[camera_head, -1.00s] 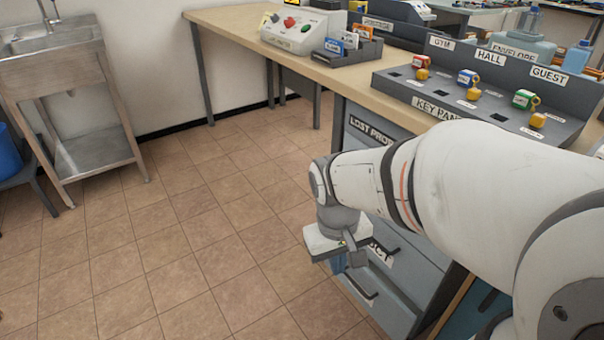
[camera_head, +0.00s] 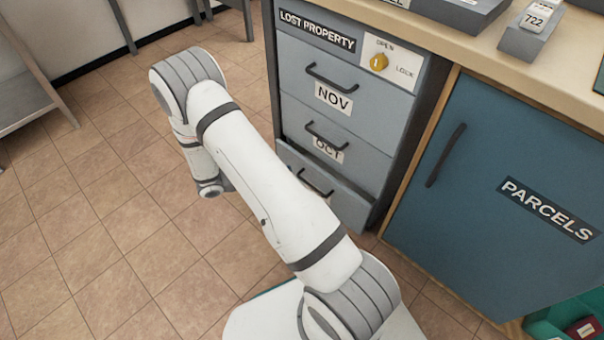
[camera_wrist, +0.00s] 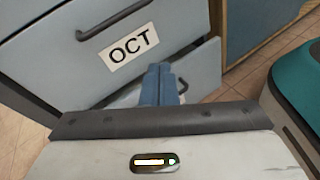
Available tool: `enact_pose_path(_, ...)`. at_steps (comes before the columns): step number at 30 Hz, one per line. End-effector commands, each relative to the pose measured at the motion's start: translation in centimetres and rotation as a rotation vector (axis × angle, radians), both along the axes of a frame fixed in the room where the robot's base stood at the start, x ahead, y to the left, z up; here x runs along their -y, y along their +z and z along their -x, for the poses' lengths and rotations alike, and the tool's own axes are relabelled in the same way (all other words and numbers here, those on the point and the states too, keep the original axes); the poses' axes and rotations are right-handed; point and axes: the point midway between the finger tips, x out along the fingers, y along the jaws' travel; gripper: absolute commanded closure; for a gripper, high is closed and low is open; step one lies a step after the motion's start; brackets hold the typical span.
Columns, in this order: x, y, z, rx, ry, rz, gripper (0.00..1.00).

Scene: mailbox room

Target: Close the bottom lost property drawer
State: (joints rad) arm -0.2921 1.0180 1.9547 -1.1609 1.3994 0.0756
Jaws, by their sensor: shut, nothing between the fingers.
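The grey lost property cabinet has a top drawer labelled NOV (camera_head: 333,98), a middle drawer labelled OCT (camera_head: 350,143) and a bottom drawer (camera_head: 345,200). The bottom drawer stands partly out, with a dark gap above its front; my arm hides its left part and label. Its black handle (camera_head: 316,182) shows beside my arm. In the wrist view, my gripper (camera_wrist: 158,72) is shut and empty, its blue fingers together in front of the bottom drawer front (camera_wrist: 203,62), below the OCT label. I cannot tell whether they touch it. In the head view my arm hides the fingers.
A yellow knob (camera_head: 379,62) sits between OPEN and LOCK marks on the cabinet. A blue PARCELS door (camera_head: 500,190) stands to the right. Tiled floor (camera_head: 110,220) is clear to the left. A teal-topped object (camera_wrist: 300,85) is at the right in the wrist view.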

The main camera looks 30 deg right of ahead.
Motion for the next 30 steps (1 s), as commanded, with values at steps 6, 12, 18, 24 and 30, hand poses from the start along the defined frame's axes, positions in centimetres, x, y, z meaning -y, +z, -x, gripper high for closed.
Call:
enact_pose_path(6,-1.3,-8.7,-1.6,-0.131,0.258,0.164,1.00)
enact_pose_path(12,-2.2,-13.5,-1.9,-0.188,0.412,0.245,1.00)
enact_pose_path(18,-2.1,-14.9,-2.0,-0.202,0.460,0.267,1.00)
enact_pose_path(24,0.8,-15.2,-3.0,-0.202,0.455,0.266,1.00)
enact_pose_path(30,5.0,-15.2,-4.5,-0.203,0.453,0.267,1.00)
